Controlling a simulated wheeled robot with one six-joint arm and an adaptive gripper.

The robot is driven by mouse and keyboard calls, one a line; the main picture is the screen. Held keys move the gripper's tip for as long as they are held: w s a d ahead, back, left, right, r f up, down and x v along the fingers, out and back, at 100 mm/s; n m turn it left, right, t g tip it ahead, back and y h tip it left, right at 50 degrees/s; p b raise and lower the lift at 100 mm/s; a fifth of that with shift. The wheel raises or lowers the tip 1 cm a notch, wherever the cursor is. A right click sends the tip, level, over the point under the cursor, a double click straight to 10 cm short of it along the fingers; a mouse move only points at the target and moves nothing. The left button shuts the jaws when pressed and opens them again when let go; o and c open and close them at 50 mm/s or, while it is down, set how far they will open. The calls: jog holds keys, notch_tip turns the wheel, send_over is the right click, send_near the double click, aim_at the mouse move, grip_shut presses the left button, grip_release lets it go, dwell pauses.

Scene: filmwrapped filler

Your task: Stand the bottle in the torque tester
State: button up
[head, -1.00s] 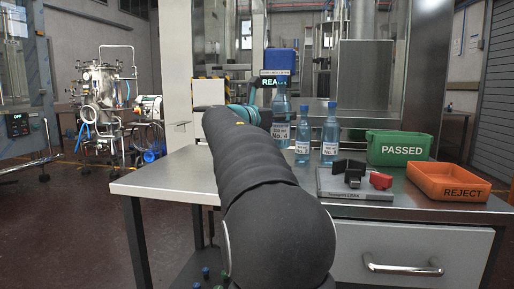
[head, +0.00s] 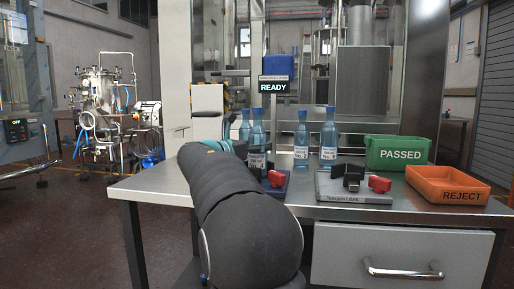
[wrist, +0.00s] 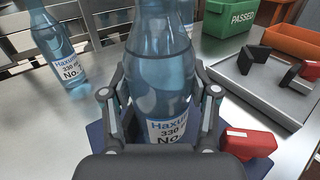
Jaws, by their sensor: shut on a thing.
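A clear blue bottle with a white label, No. 4 (head: 257,140), is upright in my gripper; it fills the middle of the wrist view (wrist: 160,55). The torque tester appears to be the dark blue base (wrist: 104,148) with a red block (wrist: 250,143) and the READY display (head: 273,87) above. The bottle is over this base, left of the red block. Its bottom is hidden, so I cannot tell whether it touches.
Other bottles stand behind: one at left (wrist: 52,45), two further right (head: 301,140) (head: 329,140). The grey leak fixture (head: 335,193) is to the right, with a green PASSED bin (head: 398,153) and an orange REJECT bin (head: 447,184) beyond. The table's left front is clear.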

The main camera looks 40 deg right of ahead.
jog(key=o, duration=1.5)
jog(key=a, duration=0.4)
jog(key=s+a, duration=0.1)
jog(key=a, duration=0.7)
jog(key=shift+s, duration=0.3)
